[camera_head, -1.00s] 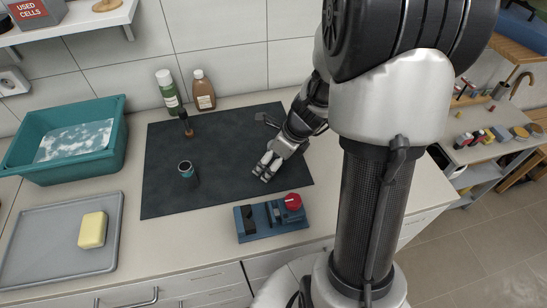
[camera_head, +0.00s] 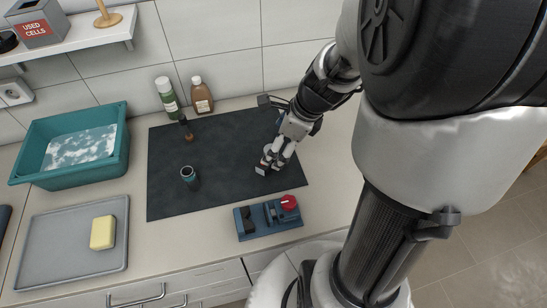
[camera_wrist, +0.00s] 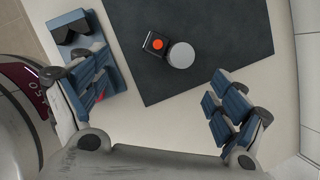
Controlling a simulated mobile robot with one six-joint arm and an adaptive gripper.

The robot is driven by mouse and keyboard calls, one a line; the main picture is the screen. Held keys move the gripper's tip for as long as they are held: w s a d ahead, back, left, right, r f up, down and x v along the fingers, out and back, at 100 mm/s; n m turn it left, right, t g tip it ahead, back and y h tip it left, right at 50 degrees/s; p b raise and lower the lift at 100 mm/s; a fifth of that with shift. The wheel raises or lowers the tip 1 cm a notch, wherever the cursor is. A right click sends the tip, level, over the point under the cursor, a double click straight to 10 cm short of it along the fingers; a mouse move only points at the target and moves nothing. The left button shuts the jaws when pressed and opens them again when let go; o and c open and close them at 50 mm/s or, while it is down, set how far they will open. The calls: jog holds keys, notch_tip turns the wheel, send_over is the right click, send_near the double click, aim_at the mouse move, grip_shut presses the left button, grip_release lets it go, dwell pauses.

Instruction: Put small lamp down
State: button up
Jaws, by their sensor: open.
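What looks like the small lamp (camera_wrist: 181,54) stands on the dark mat (camera_wrist: 215,20) in the wrist view, as a pale round disc beside a black square part with an orange spot. In the head view the lamp (camera_head: 261,170) shows at the mat's front right, partly hidden by my fingers. My gripper (camera_wrist: 158,85) is open and empty. Its fingers are spread wide, and the lamp lies beyond them, apart from both. In the head view my gripper (camera_head: 277,152) is just right of and behind the lamp.
A blue device with a red knob (camera_head: 288,203) sits before the mat. A teal-topped dark cylinder (camera_head: 189,176) and a small dark-and-brown item (camera_head: 186,130) stand on the mat. Two bottles (camera_head: 201,96) are behind. A teal basin (camera_head: 60,170) and grey tray (camera_head: 60,266) with yellow block are left.

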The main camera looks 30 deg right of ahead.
jog(key=s+a+r+n+h, duration=0.1)
jog(key=s+a+r+n, duration=0.5)
jog(key=n, duration=0.7)
jog(key=s+a+r+n+h, duration=0.1)
jog(key=s+a+r+n, duration=0.5)
jog(key=n, duration=0.8)
jog(key=shift+s+n+t, duration=0.3)
jog(key=shift+s+t, duration=0.1)
jog(key=shift+s, duration=0.8)
